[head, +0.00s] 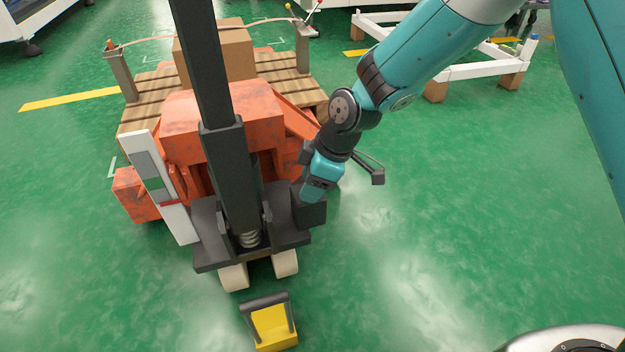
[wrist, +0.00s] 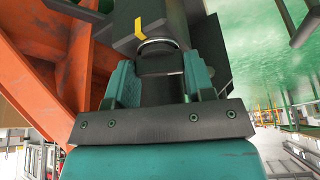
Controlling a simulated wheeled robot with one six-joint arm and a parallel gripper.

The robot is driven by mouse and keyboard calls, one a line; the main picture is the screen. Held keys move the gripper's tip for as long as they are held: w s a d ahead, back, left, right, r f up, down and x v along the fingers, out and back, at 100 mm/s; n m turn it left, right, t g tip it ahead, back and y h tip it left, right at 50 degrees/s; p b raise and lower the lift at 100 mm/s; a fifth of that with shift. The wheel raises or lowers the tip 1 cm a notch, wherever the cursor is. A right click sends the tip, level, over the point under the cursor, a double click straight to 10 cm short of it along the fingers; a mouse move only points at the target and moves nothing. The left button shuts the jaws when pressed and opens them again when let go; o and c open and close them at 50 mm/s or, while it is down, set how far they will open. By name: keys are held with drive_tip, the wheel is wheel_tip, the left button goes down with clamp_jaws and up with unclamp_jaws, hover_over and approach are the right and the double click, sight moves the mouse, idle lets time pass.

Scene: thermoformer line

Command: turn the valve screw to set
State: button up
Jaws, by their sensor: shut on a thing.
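The valve screw (wrist: 160,62) shows in the wrist view as a dark knob with a bright metal rim. It sits between the two teal fingers of my gripper (wrist: 162,80), which is shut on it. A yellow marker (wrist: 139,28) stands out just beyond the rim, a little left of its middle. In the head view my gripper (head: 309,203) reaches down to the right side of the dark pump unit (head: 207,220) of an orange pallet truck (head: 225,120). The screw is hidden there by the gripper and wrist.
A dark upright handle column (head: 234,180) stands left of my gripper. A white plate (head: 166,187) with grey, green and red bands leans at the far left. A yellow pedal (head: 271,325) is in front. A cardboard box (head: 222,52) rests on the pallet.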

drive_tip(key=shift+r, duration=0.1)
drive_tip(key=m+p, duration=0.1)
drive_tip(key=m+t+p, duration=0.1)
drive_tip(key=p, duration=0.1)
drive_tip(key=shift+r+m+p, duration=0.2)
drive_tip(key=shift+m+p, duration=0.1)
drive_tip(key=m+p, duration=0.2)
drive_tip(key=m+t+h+p, duration=0.1)
drive_tip(key=m+p, duration=0.1)
drive_tip(key=p, duration=0.1)
drive_tip(key=shift+s+m+t, duration=0.1)
drive_tip(key=shift+m+t, duration=0.2)
drive_tip(key=m+t+h+p, duration=0.1)
drive_tip(key=m+p, duration=0.2)
drive_tip(key=shift+a+f, duration=0.1)
drive_tip(key=shift+f+m+h+p, duration=0.15)
drive_tip(key=shift+m+h+p, duration=0.65)
drive_tip(key=shift+m, duration=1)
drive_tip(key=o, duration=0.9)
